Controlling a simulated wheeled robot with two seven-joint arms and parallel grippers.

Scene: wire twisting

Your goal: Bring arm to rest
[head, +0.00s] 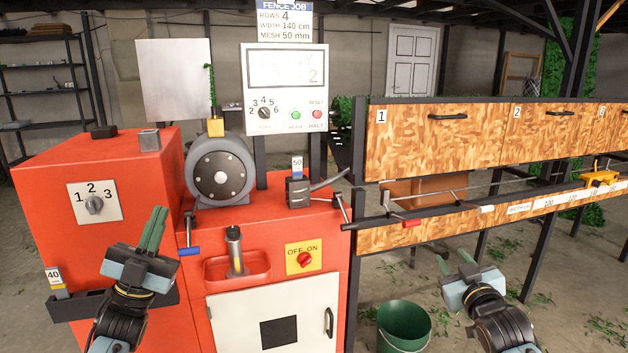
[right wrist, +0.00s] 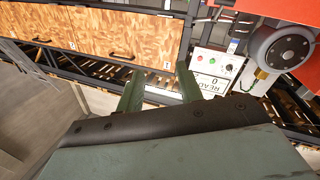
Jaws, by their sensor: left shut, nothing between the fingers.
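My left gripper (head: 158,220) is in front of the red machine's left part in the head view. Its green fingers are together, point up and hold nothing. My right gripper (head: 455,258) is at the lower right of the head view, in front of the open floor below the wooden panels. In the right wrist view its green fingers (right wrist: 158,72) stand apart with nothing between them. Both grippers appear clear of the machine, though the left one's exact distance from it is hard to tell.
The red machine (head: 55,175) has a selector dial (head: 94,205), an off/on switch (head: 304,259) and a grey lever (head: 326,183). A wooden-panelled bench (head: 410,150) extends right. A green bucket (head: 404,326) stands on the floor beside my right arm.

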